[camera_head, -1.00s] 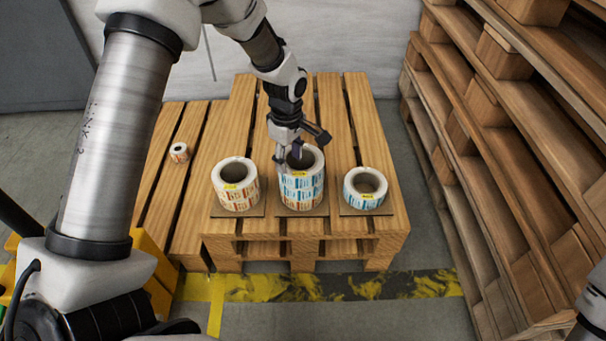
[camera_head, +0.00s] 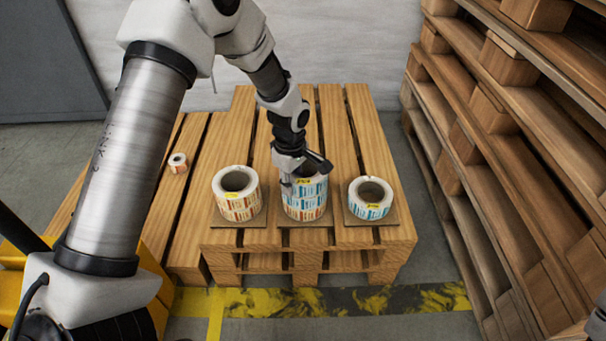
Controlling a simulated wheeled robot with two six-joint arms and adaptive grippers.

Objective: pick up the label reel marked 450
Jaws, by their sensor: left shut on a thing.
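Three label reels stand in a row on the wooden pallet. The middle reel (camera_head: 304,204) is the tallest, with blue and red print in two bands and a yellow tag at its top. I cannot tell if it is one reel or two stacked. The left reel (camera_head: 238,206) has orange print and the right reel (camera_head: 370,210) has blue print, each with a yellow tag. The tag numbers are too small to read. My left gripper (camera_head: 291,184) is shut on the upper wall of the middle reel and partly hides its rim and hole. My right gripper is not visible.
Each reel has a thin brown pad under it. Stacked pallets (camera_head: 500,150) rise on the right, and a pale wall is behind. Yellow and black floor tape (camera_head: 345,301) runs in front.

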